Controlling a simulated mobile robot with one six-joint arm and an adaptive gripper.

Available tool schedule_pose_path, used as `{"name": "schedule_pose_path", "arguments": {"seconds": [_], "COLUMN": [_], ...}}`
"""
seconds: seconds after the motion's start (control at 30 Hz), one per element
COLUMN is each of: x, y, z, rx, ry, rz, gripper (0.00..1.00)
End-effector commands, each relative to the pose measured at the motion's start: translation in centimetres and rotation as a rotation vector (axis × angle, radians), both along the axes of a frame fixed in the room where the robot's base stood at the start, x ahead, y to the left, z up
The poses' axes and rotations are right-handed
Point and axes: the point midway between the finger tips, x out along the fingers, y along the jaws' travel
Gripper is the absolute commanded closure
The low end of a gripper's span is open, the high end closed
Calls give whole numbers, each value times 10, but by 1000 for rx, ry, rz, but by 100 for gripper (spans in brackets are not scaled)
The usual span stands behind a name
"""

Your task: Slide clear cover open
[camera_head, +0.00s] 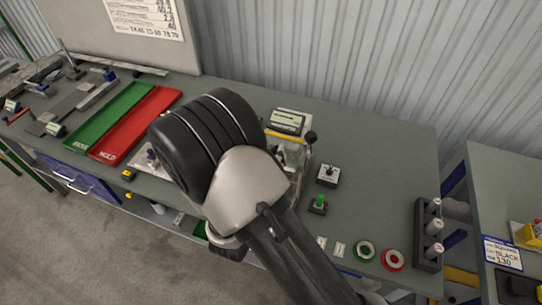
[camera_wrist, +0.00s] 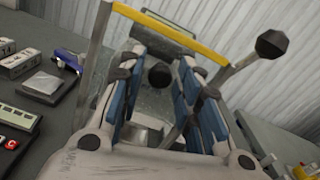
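The fixture with the clear cover (camera_head: 293,157) stands on the bench, mostly hidden behind my arm in the head view. A yellow bar (camera_wrist: 172,31) crosses its top, held by grey posts; the bar also shows in the head view (camera_head: 285,136). The see-through panel is hard to make out in the wrist view. My gripper (camera_wrist: 160,65) has its two blue-padded fingers apart, below the yellow bar in the picture. A dark round knob (camera_wrist: 159,76) shows in the gap between the fingers; I cannot tell whether either finger touches it. My fingers are hidden in the head view.
A ball-topped lever (camera_wrist: 271,44) rises right of the fixture. A readout box (camera_head: 287,121) stands behind. A green tray (camera_head: 110,117) and red tray (camera_head: 140,125) lie left. A switch box (camera_head: 329,174) and green button (camera_head: 318,204) are right.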

Motion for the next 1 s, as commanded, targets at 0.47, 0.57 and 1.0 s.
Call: {"name": "schedule_pose_path", "arguments": {"seconds": [0.47,0.57,1.0], "x": [-4,-15,-96], "y": [2,7,36], "z": [0,0,0], "rx": [0,0,0], "ry": [1,1,0], "rz": [2,5,5], "gripper": [59,59,59]}}
